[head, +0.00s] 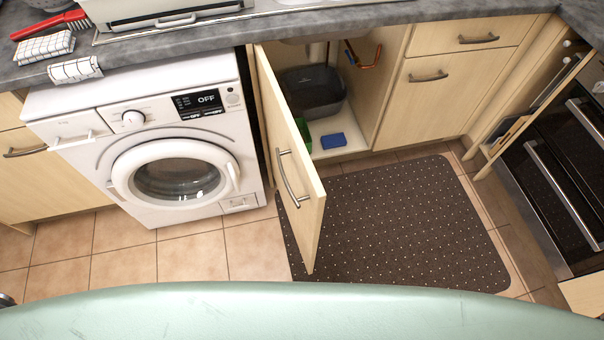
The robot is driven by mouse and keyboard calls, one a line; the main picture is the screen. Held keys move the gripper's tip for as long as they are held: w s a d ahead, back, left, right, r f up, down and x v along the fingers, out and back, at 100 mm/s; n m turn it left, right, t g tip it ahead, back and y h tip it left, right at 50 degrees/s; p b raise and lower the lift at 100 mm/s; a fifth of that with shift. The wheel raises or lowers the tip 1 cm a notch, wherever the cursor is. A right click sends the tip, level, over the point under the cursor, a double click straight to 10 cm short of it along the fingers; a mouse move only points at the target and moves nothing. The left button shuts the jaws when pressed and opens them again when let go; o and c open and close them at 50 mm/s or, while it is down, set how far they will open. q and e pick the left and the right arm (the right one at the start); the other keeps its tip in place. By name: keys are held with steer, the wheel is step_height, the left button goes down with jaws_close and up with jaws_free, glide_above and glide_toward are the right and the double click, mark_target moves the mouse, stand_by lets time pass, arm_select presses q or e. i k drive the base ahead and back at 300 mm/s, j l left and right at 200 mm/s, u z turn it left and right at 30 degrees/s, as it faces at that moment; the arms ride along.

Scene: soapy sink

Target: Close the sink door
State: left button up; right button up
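The sink door (303,196) is a pale wood cabinet door in the middle of the head view. It stands wide open, swung out from its left edge toward me beside the washing machine. Its metal bar handle (290,180) is on the face turned to the left. The open sink cabinet (346,158) behind it shows a dark grey bin (318,97), a blue sponge (333,141) and a green item (301,127) partly hidden by the door. Neither of my grippers is in view.
A white washing machine (175,150) stands left of the door. A dark dotted mat (400,225) lies on the tiled floor right of and under the door. An oven (565,165) is at the right. Closed cabinet fronts (440,105) lie right of the opening.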

mark_target(303, 195)
steer(key=j+z, duration=0.1)
steer(key=j, duration=0.7)
steer(key=j+z, duration=0.15)
steer(key=j, duration=0.6)
steer(key=k, duration=0.05)
